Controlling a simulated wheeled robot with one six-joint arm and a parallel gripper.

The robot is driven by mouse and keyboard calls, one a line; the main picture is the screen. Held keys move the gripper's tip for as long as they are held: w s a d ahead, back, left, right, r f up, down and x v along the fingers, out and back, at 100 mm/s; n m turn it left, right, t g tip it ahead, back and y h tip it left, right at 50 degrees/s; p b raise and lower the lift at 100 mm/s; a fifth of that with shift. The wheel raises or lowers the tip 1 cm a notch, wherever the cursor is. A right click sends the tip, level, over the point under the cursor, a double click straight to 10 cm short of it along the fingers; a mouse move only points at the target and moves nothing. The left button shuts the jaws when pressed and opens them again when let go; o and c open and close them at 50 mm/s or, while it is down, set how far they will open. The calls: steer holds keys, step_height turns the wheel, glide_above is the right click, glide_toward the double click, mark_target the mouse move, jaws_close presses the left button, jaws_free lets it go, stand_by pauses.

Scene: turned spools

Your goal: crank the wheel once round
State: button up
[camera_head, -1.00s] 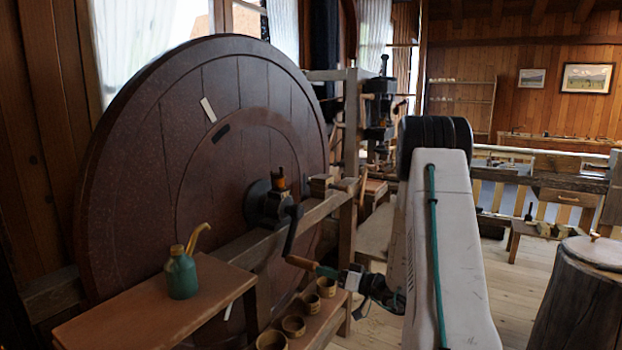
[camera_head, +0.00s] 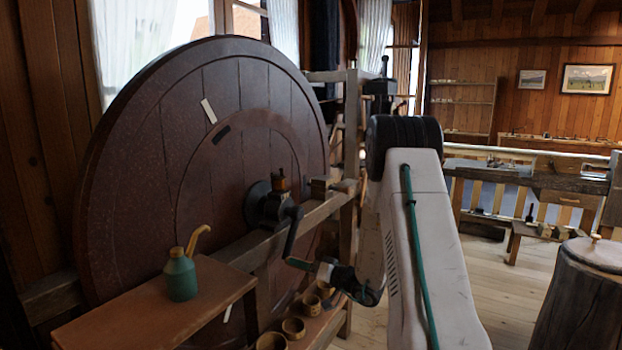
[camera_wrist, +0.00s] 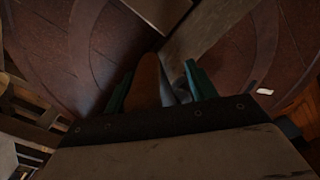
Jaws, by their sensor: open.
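The large dark reddish-brown wheel (camera_head: 130,150) stands upright at the left in the head view, a pale strip marked on its face. A dark crank arm (camera_head: 292,232) hangs down from its hub, with a wooden handle (camera_head: 298,263) at the low end. My gripper (camera_head: 320,270) is at the handle's right end. In the wrist view the two teal fingers of my gripper (camera_wrist: 160,78) are open, with the orange-brown handle (camera_wrist: 148,80) between them, nearer the left finger. I cannot tell whether a finger touches it.
A wooden beam (camera_head: 325,205) runs by the hub. A green oil can (camera_head: 181,277) stands on a bench (camera_head: 130,318) in front of the wheel. Several small wooden cups (camera_head: 293,327) stand on a low shelf below the handle. A stump (camera_head: 580,305) is at right; floor between is clear.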

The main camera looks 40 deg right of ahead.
steer(key=s+a+r+m, duration=0.1)
steer(key=a+r+m, duration=0.2)
steer(key=r+m, duration=0.35)
steer(key=s+a+r+m, duration=0.1)
steer(key=a+r+m, duration=0.2)
steer(key=r+m, duration=0.4)
steer(key=w+d+r+m, duration=0.3)
steer(key=d+r+m, duration=0.7)
steer(key=r+m, duration=0.1)
steer(key=shift+w+r, duration=0.2)
steer(key=shift+r, duration=0.7)
stand_by(0.8)
steer(key=v, duration=1.1)
steer(key=shift+a, duration=0.15)
